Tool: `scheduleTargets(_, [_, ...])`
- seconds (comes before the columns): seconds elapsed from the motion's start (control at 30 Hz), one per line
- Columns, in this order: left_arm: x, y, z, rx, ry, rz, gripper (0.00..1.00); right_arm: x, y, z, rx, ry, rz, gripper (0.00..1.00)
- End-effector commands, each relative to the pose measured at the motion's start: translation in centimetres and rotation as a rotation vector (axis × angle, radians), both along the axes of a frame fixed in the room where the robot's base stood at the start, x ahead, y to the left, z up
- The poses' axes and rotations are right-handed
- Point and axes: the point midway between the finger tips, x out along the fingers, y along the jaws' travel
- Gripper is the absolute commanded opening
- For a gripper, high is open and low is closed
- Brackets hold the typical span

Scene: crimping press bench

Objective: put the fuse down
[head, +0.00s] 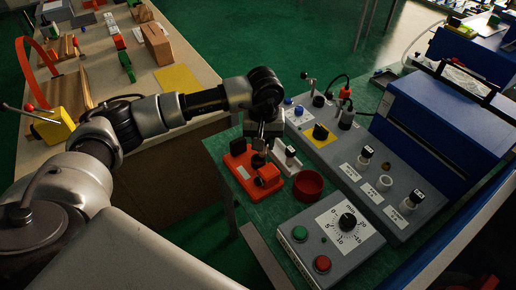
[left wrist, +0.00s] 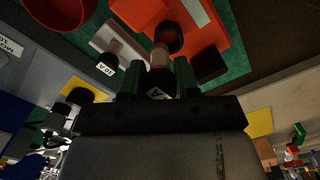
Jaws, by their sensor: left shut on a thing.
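My left gripper (head: 260,147) is over the orange base (head: 239,170) on the green bench. In the left wrist view the gripper (left wrist: 159,82) is shut on a fuse with a black, letter-marked cap (left wrist: 157,93) and a tan body (left wrist: 160,56). The fuse points at a dark round socket (left wrist: 169,36) on the orange base (left wrist: 205,38). I cannot tell whether its far end is inside the socket or just above it. In the head view my gripper mostly hides the fuse. My right gripper is not in view.
A red round dish (head: 308,185) and a pale block (head: 287,158) with a black-capped fuse stand close right of the base. A grey timer box (head: 330,240) is in front. A grey panel (head: 345,160) with knobs and fuses lies right, beside a blue housing (head: 440,125).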

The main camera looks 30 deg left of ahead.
Motion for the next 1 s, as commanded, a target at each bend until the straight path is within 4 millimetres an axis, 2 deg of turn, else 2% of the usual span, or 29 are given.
scheduleTargets(0.1, [0.0, 1.2, -0.6, 0.0, 0.0, 0.001, 0.07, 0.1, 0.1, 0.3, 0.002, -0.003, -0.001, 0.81])
scheduleTargets(0.27, [-0.1, 1.4, -1.6, -0.001, 0.003, -0.002, 0.07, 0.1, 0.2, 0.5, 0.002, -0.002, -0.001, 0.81])
scheduleTargets(0.5, [-0.1, 1.4, -4.7, 0.0, 0.002, 0.0, 0.07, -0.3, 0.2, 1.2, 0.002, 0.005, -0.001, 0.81])
scheduleTargets(0.87, [0.0, 1.4, -5.3, 0.0, 0.0, -0.001, 0.07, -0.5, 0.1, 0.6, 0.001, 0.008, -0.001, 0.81])
scheduleTargets(0.9, [0.0, 1.4, -5.2, 0.0, 0.0, -0.001, 0.34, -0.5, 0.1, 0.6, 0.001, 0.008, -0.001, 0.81])
scheduleTargets(1.0, [0.0, 1.4, -5.2, 0.0, 0.0, -0.001, 0.49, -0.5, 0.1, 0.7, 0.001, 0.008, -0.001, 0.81])
